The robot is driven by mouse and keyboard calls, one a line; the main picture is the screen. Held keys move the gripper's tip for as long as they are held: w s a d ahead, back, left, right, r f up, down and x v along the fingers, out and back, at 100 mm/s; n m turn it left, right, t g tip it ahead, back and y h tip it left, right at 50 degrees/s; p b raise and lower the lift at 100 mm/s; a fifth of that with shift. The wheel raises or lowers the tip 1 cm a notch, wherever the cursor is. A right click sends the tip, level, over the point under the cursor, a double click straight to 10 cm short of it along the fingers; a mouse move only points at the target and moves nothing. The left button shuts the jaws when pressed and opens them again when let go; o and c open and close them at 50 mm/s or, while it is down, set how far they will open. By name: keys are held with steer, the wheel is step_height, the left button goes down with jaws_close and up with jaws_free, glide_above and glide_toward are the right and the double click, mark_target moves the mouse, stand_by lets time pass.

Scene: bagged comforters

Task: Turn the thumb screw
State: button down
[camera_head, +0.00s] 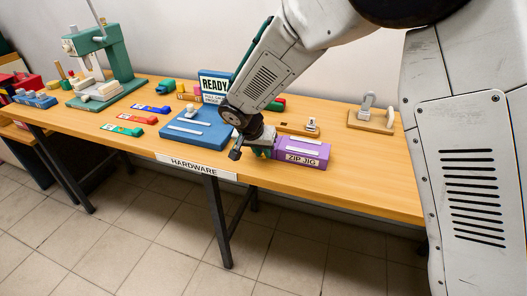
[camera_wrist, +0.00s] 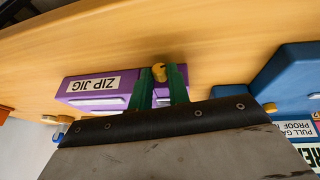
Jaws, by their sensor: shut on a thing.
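The thumb screw (camera_wrist: 158,73) is a small yellow knob beside the end of the purple zip jig. In the wrist view it sits between the tips of my gripper's two green fingers (camera_wrist: 160,78), which are shut on it. The zip jig (camera_head: 305,148) is a purple block with a "ZIP JIG" label, on the wooden bench near its front edge. It also shows upside down in the wrist view (camera_wrist: 75,98). In the head view my gripper (camera_head: 262,151) is low at the jig's left end, and I cannot make out the screw there.
A blue block (camera_head: 200,128) with a white strip lies left of my gripper. A "READY" sign (camera_head: 213,84) stands behind it. A wooden fixture (camera_head: 297,129) is close behind the jig. A green press (camera_head: 108,62) stands far left.

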steer(key=h, duration=0.1)
steer(key=a+g+h, duration=0.1)
steer(key=h, duration=0.1)
steer(key=n+h, duration=0.1)
steer(key=h, duration=0.1)
steer(key=shift+w+a+f+g, duration=0.15)
steer(key=shift+w+f+g, duration=0.05)
steer(key=shift+f+g, duration=0.1)
steer(key=h, duration=0.2)
steer(key=n+g+h, duration=0.1)
steer(key=h, duration=0.1)
steer(key=shift+a+f, duration=0.25)
steer(key=shift+f, duration=0.1)
steer(key=shift+w+h, duration=0.1)
steer(key=shift+h, duration=0.2)
steer(key=c, duration=1.3)
jaws_free()
